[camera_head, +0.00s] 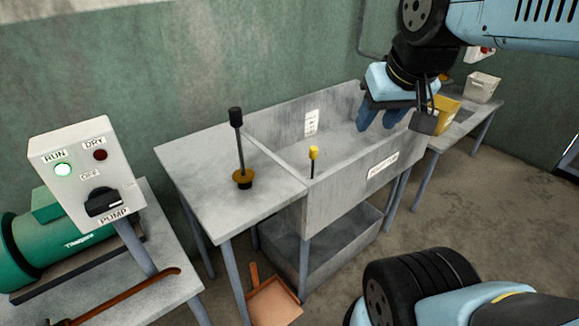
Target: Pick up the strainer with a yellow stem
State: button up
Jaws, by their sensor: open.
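A short dark stem with a yellow top (314,152) stands upright inside the grey sink (345,180), near its front left corner. The sink's front wall hides whatever is below the stem, so I cannot see a strainer basket. My gripper (376,125) is above the right part of the sink, to the right of the yellow-topped stem and apart from it. Its blue fingers point down and are open, with nothing visible between them.
A black-handled tool with a yellow-brown base (242,178) stands on the left worktop (205,165). A yellow bin (446,110) and a pale bin (482,87) sit on the right table. A pump control box (85,170) and green motor (60,240) are at left.

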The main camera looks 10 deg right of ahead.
aim_at(313, 150)
jog(key=z, duration=1.2)
jog(key=i, duration=0.1)
jog(key=u, duration=2.7)
jog(key=k, duration=0.8)
jog(key=z, duration=1.15)
jog(key=i, duration=0.9)
